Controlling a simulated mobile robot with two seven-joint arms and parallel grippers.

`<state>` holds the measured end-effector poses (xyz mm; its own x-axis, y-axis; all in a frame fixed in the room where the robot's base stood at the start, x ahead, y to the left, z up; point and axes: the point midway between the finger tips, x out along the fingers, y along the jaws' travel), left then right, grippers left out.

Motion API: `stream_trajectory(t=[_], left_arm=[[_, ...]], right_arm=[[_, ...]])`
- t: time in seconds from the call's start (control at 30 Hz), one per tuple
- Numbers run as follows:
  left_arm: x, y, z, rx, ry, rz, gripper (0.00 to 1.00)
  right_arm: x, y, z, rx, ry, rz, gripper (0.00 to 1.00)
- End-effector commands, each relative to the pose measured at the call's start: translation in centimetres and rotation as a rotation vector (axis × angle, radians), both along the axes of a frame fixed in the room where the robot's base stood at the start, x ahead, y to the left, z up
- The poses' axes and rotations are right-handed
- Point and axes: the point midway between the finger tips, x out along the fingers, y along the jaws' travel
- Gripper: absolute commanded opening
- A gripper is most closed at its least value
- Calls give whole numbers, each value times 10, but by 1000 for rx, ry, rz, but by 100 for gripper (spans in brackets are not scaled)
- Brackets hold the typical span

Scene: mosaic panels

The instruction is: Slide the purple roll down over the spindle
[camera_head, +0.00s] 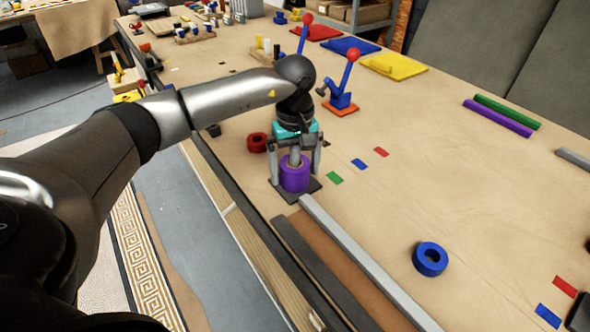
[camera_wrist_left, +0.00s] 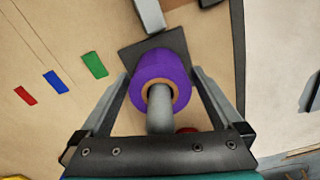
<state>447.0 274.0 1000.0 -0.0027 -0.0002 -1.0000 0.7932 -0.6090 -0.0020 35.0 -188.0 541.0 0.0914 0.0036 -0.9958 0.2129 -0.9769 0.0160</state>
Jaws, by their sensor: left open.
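The purple roll (camera_head: 295,180) is around the grey spindle (camera_head: 295,158), low down near its dark square base plate (camera_head: 311,188). In the left wrist view the purple roll (camera_wrist_left: 153,65) shows its brown core, with the spindle (camera_wrist_left: 160,112) rising through it toward the camera. My left gripper (camera_head: 295,177) is above the spindle, pointing down. Its fingers are open, one on each side of the roll, with gaps visible between fingers and roll in the wrist view. Whether the roll rests fully on the plate is hard to tell. My right gripper is not in view.
A red roll (camera_head: 257,142) lies just behind my left gripper, and a blue roll (camera_head: 430,259) lies at the front right. A lever with a red knob (camera_head: 353,55) stands behind. A grey bar (camera_head: 360,258) runs forward from the base plate. The table's middle right is mostly clear.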

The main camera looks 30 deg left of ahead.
Motion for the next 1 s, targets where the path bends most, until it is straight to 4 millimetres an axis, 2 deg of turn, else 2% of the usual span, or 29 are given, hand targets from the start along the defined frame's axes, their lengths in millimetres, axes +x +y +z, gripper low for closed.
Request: stream_trajectory(t=[0.4,0.6,0.8,1.0], left_arm=[[1,0,94,0,-7,0,100],[1,0,130,0,-5,1,100],[0,0,144,0,-1,0,100],[0,0,145,-1,-1,0,100]], right_arm=[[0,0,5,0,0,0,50],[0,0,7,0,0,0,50],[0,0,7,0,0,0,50],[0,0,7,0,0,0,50]])
